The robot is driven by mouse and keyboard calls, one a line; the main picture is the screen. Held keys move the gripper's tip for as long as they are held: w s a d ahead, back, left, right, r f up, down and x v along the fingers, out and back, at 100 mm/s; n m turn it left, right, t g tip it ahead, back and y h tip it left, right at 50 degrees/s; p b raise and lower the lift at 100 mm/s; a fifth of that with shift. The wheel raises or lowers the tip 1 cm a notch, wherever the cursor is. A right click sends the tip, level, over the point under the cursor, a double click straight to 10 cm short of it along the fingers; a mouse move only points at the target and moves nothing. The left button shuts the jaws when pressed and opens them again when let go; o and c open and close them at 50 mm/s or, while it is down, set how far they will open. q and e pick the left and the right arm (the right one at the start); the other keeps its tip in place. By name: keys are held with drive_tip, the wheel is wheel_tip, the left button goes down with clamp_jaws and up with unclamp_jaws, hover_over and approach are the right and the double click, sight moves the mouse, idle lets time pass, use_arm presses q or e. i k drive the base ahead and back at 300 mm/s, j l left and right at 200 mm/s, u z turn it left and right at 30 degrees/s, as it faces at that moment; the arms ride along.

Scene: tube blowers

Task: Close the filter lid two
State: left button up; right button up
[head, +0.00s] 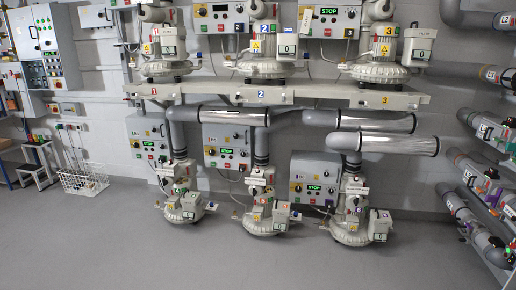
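The upper blower marked 2 (264,66) stands on the shelf in the middle of the head view. A blue 2 label (262,95) is on the shelf edge below it. I cannot tell which part is filter lid two, nor whether any lid is open or shut. Neither of my grippers is in view.
Blower 1 (168,66) and blower 3 (378,67) flank it on the shelf (330,98). Lower blowers (265,218) stand below with control boxes. A white wire basket (83,182) is at the left, and grey pipes line the right wall. The grey floor (150,250) in front is clear.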

sight(308, 15)
drive_tip(key=i+l, duration=0.2)
drive_tip(key=l, duration=0.2)
drive_tip(key=i+l, duration=0.2)
drive_tip(key=l, duration=0.25)
drive_tip(key=i+l, duration=0.2)
drive_tip(key=l, duration=0.2)
drive_tip(key=i+l, duration=0.2)
drive_tip(key=l, duration=0.2)
drive_tip(key=i+l, duration=0.25)
drive_tip(key=l, duration=0.2)
drive_tip(key=i+j, duration=0.15)
drive_tip(key=i, duration=0.25)
drive_tip(key=i+j, duration=0.1)
drive_tip(key=i, duration=0.3)
